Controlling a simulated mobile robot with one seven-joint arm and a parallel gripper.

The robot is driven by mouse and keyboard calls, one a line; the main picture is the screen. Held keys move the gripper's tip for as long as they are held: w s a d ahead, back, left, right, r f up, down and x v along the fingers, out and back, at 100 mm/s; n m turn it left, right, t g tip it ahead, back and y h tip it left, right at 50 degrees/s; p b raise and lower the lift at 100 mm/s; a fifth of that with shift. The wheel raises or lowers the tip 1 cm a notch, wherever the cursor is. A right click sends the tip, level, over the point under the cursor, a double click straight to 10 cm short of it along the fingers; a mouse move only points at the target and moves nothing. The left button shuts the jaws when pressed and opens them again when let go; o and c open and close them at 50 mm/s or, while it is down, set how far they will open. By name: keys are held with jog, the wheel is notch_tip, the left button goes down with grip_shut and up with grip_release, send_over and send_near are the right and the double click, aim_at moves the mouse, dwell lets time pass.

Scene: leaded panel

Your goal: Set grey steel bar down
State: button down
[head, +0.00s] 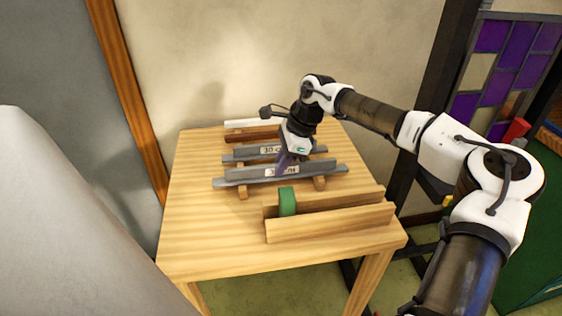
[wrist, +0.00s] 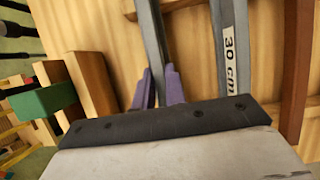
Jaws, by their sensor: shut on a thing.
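My gripper (head: 286,163) is shut on a grey steel bar (head: 236,180), the front one of the rack, near the bar's middle. In the wrist view the bar (wrist: 150,35) runs between the two purple fingers (wrist: 158,88). In the head view the bar lies level across two wooden rests (head: 320,183), with a pale label near the fingers. I cannot tell whether it touches the rests or hangs just above them.
Behind it lie another grey bar (head: 238,154) labelled 30 cm in the wrist view (wrist: 230,58), a brown bar (head: 250,134) and a white bar (head: 240,123). In front stands a wooden channel (head: 330,222) with a green block (head: 287,201). The table's (head: 195,235) left front is clear.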

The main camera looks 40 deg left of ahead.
jog(key=c, duration=1.1)
grip_release()
jog(key=b+v, duration=0.2)
jog(key=v, duration=1)
